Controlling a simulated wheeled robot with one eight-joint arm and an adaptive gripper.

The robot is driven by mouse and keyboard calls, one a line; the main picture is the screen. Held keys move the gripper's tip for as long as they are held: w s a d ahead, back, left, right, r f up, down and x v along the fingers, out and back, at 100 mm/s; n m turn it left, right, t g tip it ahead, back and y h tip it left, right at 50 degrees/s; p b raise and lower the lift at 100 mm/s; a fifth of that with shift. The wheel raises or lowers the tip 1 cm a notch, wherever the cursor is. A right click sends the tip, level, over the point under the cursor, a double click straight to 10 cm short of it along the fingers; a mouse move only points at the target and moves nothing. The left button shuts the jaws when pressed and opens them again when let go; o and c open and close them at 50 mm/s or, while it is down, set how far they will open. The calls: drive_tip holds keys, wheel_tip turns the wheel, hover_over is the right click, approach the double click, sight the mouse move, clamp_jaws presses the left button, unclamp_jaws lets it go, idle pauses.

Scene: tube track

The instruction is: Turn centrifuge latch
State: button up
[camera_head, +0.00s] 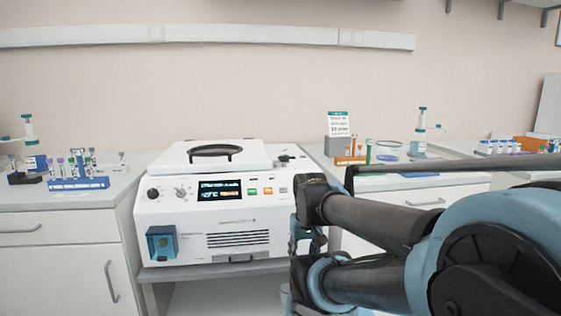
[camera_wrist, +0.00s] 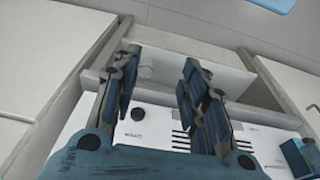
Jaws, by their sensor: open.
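The white centrifuge (camera_head: 225,225) stands in the middle of the head view, its lid (camera_head: 210,155) down with a black handle on top. That blue fitting is at the lower right of the wrist view (camera_wrist: 297,155), where the machine shows upside down. My gripper (camera_wrist: 160,60) is open, with nothing between its fingers. It is in front of the panel's right part, apart from the blue fitting. In the head view my arm hides much of it.
Tube racks stand on the left counter (camera_head: 78,183) and right counter (camera_head: 355,158). White cabinets (camera_head: 65,255) flank the centrifuge. Knobs and a screen (camera_head: 219,190) are on its panel. Space in front of its left half is clear.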

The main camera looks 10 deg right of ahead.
drive_tip(key=shift+o, duration=1.3)
drive_tip(key=shift+s+r, duration=0.25)
wheel_tip(320, 180, up, 39)
drive_tip(key=m+g, duration=0.2)
drive_tip(key=m, duration=0.8)
hover_over(284, 155)
wheel_tip(284, 155, down, 18)
drive_tip(key=shift+s+r, duration=0.1)
drive_tip(key=shift+r, duration=0.1)
drive_tip(key=c, duration=1.1)
